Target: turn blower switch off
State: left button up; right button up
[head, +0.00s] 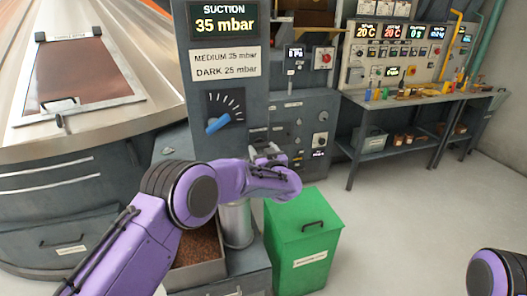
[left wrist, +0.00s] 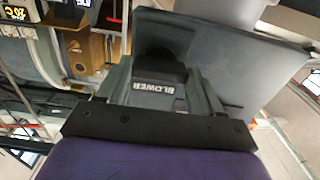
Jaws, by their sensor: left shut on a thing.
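The blower switch (left wrist: 160,62) shows in the left wrist view as a dark knob just above a label reading BLOWER (left wrist: 158,87). My left gripper (head: 266,151) is at the front of the grey control panel (head: 302,125), right of the suction column. In the left wrist view its fingers (left wrist: 162,75) are on both sides of the switch, shut on it. In the head view the gripper and wrist hide the switch, and its set position cannot be read. My right gripper is out of view; only part of my right arm shows at the lower right.
The suction column (head: 222,85) with a blue-pointer dial (head: 217,124) reads 35 mbar. A green lidded bin (head: 303,240) stands below my left wrist. A tray of brown beans (head: 195,250) is beside a metal cylinder (head: 236,225). A workbench (head: 420,98) stands at the back right; floor there is clear.

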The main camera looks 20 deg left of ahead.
pick_arm(q)
jog(key=shift+d, duration=0.1)
jog(key=n+b, duration=1.5)
jog(key=n, duration=0.1)
jog(key=shift+n+b, duration=0.75)
jog(key=shift+n, duration=0.15)
jog(key=shift+r, duration=0.15)
